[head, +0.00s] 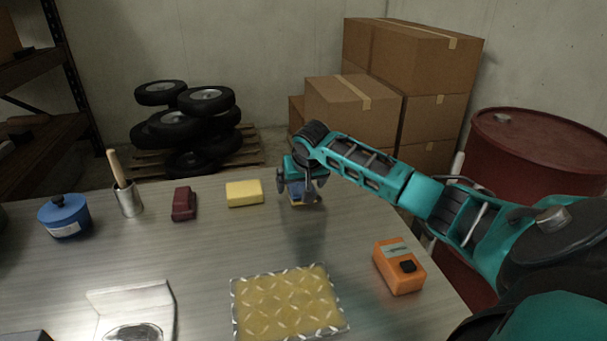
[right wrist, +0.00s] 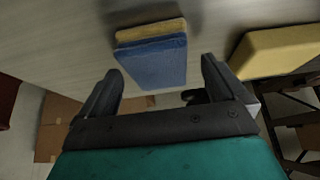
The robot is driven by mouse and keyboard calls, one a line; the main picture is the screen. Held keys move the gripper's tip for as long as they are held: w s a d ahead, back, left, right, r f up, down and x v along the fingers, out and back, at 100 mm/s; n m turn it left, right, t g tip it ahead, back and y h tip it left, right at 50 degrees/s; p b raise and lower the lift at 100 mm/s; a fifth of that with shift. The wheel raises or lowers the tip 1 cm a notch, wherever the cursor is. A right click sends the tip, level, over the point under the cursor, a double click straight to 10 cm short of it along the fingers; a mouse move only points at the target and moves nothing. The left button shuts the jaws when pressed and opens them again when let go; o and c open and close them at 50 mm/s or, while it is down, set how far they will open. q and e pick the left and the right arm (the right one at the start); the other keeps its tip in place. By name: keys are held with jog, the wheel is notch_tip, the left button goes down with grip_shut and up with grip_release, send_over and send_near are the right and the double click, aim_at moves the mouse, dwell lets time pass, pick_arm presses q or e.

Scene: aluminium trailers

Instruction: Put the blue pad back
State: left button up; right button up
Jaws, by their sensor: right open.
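The blue pad (right wrist: 155,65) has a thin yellow-tan layer along one side. In the right wrist view it stands out against the grey table top, just ahead of and between my fingertips. My right gripper (right wrist: 163,72) is open, with a finger on either side of the pad's near end and visible gaps to both. In the head view my right gripper (head: 300,196) is over the far part of the table and partly hides the pad (head: 297,190). Whether the pad rests on the table is hard to tell. My left gripper is not in view.
A yellow block (head: 244,194) and a dark red block (head: 184,204) are left of my gripper. A metal cup (head: 129,201) and blue canister (head: 64,217) stand farther left. A yellow tread-plate (head: 287,303) and orange device (head: 399,266) lie nearer. The table between is clear.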

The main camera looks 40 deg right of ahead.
jog(key=p+v, duration=0.1)
jog(key=v, duration=1)
jog(key=shift+s+r, duration=0.15)
jog(key=shift+r, duration=0.15)
